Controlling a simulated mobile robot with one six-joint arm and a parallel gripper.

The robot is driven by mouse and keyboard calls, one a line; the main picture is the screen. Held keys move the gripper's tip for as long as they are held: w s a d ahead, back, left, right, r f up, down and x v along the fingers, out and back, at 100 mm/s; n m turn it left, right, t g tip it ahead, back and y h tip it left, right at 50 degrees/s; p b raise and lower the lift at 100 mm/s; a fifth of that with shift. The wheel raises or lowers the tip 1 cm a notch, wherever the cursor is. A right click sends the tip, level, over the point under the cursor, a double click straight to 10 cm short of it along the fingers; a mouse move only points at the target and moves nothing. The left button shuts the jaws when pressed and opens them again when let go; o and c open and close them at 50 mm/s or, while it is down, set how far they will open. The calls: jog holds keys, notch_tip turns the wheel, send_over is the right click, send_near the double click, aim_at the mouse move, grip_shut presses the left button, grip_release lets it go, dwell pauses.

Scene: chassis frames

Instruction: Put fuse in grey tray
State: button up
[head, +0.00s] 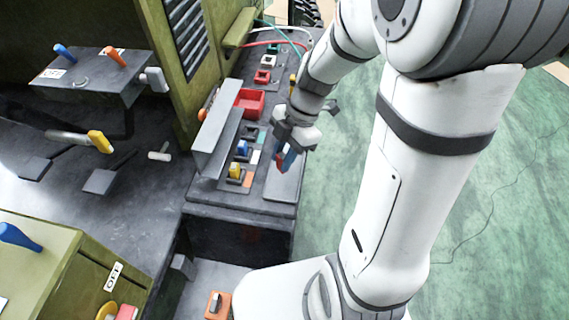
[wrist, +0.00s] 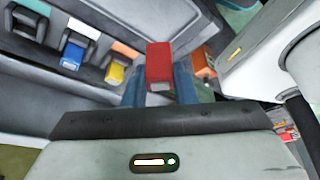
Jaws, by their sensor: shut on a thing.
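The fuse is a red block (wrist: 159,62) between the two bluish fingers of my gripper (wrist: 160,80) in the wrist view. In the head view my gripper (head: 285,159) is shut on it, and only a bit of red shows between the fingers. It hangs over the right side of the dark bench. A flat grey tray (head: 281,187) lies just below my gripper in the head picture, at the bench's right edge. I cannot tell the height of the fuse above it.
A blue fuse (head: 242,148) and a yellow fuse (head: 235,170) sit in holders left of my gripper. A red tray (head: 250,102) stands farther back. A raised grey panel (head: 217,143) borders the holders on the left. Green floor (head: 335,210) is open right of the bench.

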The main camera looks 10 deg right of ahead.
jog(key=shift+f, duration=3.55)
jog(key=shift+f, duration=0.2)
jog(key=o, duration=1)
jog(key=shift+c, duration=0.2)
jog(key=shift+r, duration=0.1)
